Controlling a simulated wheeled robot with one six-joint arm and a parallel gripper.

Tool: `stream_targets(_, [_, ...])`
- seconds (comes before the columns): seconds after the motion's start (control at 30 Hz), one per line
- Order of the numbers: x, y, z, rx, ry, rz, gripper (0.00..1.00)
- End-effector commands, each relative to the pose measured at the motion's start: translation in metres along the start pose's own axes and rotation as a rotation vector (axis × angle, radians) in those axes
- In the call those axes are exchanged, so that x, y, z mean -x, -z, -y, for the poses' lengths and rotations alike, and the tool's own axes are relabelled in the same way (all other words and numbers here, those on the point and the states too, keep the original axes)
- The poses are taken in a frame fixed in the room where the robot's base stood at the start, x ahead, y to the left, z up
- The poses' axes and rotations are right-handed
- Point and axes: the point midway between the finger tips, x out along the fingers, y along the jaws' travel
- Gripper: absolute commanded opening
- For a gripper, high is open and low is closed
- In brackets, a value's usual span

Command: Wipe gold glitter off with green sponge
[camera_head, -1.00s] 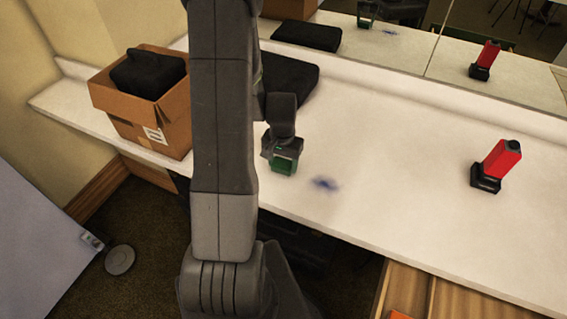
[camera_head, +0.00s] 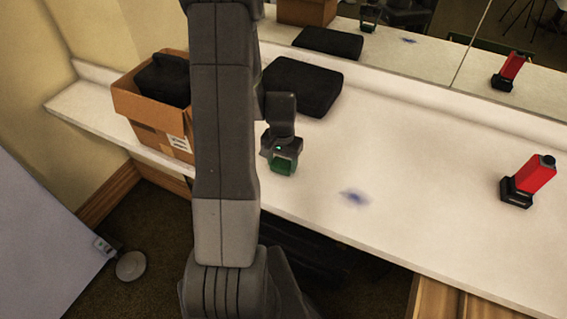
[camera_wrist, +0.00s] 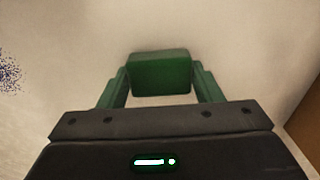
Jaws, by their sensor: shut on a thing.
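My gripper (camera_head: 281,160) is shut on a green sponge (camera_head: 283,168) at the white counter (camera_head: 420,190). The wrist view shows the sponge (camera_wrist: 160,72) between the two green fingers. I cannot tell whether the sponge touches the counter. A patch of glitter (camera_head: 354,197) lies on the counter, right of the sponge and nearer the front edge. It looks blue-purple, not gold. It also shows as specks at the left edge of the wrist view (camera_wrist: 9,75), apart from the sponge.
A cardboard box (camera_head: 150,125) with a black case (camera_head: 166,80) stands at left, partly behind my arm. A flat black case (camera_head: 303,86) lies behind my gripper. A red and black object (camera_head: 529,182) stands at right. A mirror (camera_head: 430,55) runs along the back.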

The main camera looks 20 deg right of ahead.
Motion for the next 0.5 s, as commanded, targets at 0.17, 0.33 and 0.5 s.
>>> stream_targets(0.17, [0.004, 0.0, 0.002, 0.001, -0.001, 0.002, 0.3])
stream_targets(0.33, [0.03, 0.0, 0.003, 0.003, 0.0, 0.0, 0.3])
stream_targets(0.5, [0.046, 0.0, 0.004, 0.006, 0.0, 0.0, 0.3])
